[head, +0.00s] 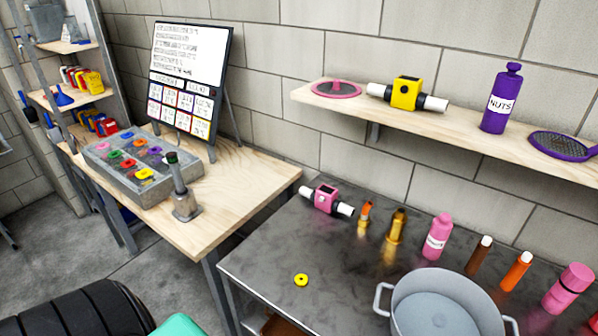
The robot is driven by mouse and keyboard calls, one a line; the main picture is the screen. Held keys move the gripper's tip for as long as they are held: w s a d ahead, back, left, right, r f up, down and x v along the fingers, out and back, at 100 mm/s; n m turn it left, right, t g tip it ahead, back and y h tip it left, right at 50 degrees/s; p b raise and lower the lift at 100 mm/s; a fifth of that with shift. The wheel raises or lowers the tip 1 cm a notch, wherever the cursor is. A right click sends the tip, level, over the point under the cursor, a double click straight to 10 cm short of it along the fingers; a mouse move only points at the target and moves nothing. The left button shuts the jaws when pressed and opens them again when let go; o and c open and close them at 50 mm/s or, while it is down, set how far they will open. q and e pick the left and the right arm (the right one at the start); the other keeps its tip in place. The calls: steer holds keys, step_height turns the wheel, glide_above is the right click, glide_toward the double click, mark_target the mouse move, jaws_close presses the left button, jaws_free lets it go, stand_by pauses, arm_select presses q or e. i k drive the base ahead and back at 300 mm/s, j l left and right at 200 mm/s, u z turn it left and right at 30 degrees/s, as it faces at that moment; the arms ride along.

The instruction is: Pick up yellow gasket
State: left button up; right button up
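A small yellow ring, the yellow gasket (301,280), lies flat on the dark metal table (262,262) near its front left part. Its centre hole shows and nothing touches it. Neither of my grippers is in the head view.
A grey pot (440,305) stands to the right of the gasket. Behind are a pink device (325,199), brass nozzles (395,228), and pink bottles (437,237). A wooden table (222,212) at left holds a grey tray (122,178) of coloured parts. A wall shelf (452,122) hangs above.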

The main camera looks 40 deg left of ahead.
mark_target(300, 278)
steer(key=j+u, duration=0.15)
steer(key=u, duration=0.95)
steer(key=i+j+z, duration=0.1)
steer(key=j+z, duration=0.4)
